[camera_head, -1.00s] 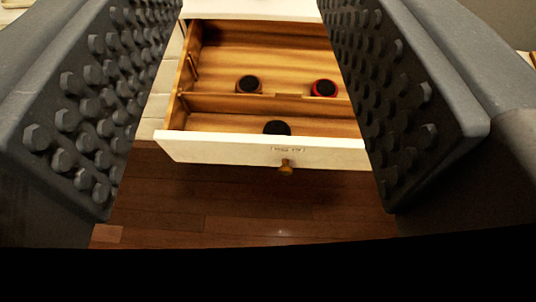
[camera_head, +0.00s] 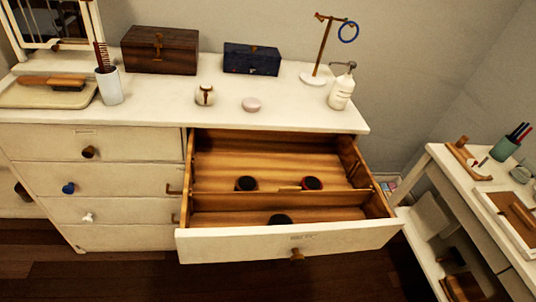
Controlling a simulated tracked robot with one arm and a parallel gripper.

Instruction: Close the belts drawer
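The open drawer (camera_head: 340,239) is pulled well out of the white dresser (camera_head: 130,226), at the top right of its front. A small label is on its white front, too small to read surely, above a brass-coloured knob (camera_head: 297,255). Inside, a wooden divider runs across. Two dark rolled items, one black (camera_head: 245,184) and one with a red rim (camera_head: 312,183), lie behind the divider. Another black roll (camera_head: 280,219) lies in front of it. My gripper is not in the current view.
The dresser top holds a brown box (camera_head: 160,50), a dark blue box (camera_head: 251,59), a white pump bottle (camera_head: 341,88), a ring stand (camera_head: 318,79) and a cup (camera_head: 110,86). A white table (camera_head: 436,154) stands close at right. Dark wooden floor (camera_head: 120,281) lies below.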

